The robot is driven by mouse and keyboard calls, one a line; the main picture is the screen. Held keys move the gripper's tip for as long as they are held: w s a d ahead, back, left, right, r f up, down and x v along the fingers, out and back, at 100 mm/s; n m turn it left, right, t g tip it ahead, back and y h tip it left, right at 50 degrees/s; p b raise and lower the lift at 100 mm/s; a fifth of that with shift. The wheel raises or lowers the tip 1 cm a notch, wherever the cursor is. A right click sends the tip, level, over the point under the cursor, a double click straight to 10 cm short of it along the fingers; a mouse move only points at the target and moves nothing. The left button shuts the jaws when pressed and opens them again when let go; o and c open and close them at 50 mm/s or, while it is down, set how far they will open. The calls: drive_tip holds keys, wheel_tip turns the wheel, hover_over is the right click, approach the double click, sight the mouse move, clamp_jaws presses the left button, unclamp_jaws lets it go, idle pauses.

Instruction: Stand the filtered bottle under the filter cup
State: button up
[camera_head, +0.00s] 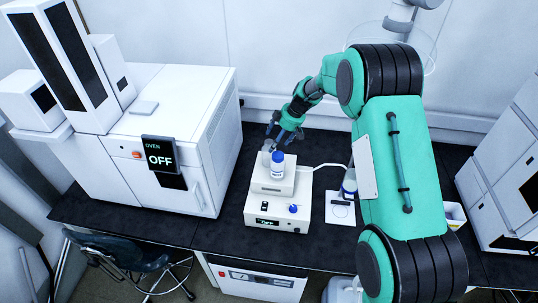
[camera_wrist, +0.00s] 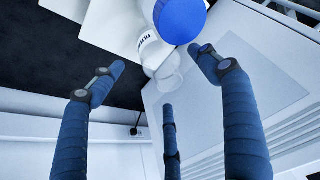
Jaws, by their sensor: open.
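A white bottle with a blue cap (camera_head: 278,163) stands upright on a white instrument's top block in the head view. In the wrist view a white bottle (camera_wrist: 151,47) with a blue cap (camera_wrist: 181,16) shows part of a label starting "FILT". Beside it is a clear, cup-like piece (camera_wrist: 168,76); I cannot tell for sure whether it is the filter cup. My gripper (camera_head: 273,136) is just behind the bottle in the head view. In the wrist view its blue fingers (camera_wrist: 157,61) are spread and empty, apart from the bottle.
The white instrument (camera_head: 277,211) has a display and blue knob. A large oven unit (camera_head: 185,120) stands left. The black bench (camera_head: 225,233) is clear in front of the oven.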

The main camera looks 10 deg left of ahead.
sight(266, 141)
drive_tip(key=shift+x, duration=1.9)
drive_tip(key=shift+f, duration=0.15)
drive_tip(key=shift+p+x, duration=0.6)
drive_tip(key=shift+x, duration=1.95)
drive_tip(key=c, duration=1.3)
drive_tip(key=shift+c, duration=0.2)
drive_tip(key=shift+w, duration=0.1)
drive_tip(key=shift+r+b, duration=0.8)
drive_tip(key=shift+r, duration=4.2)
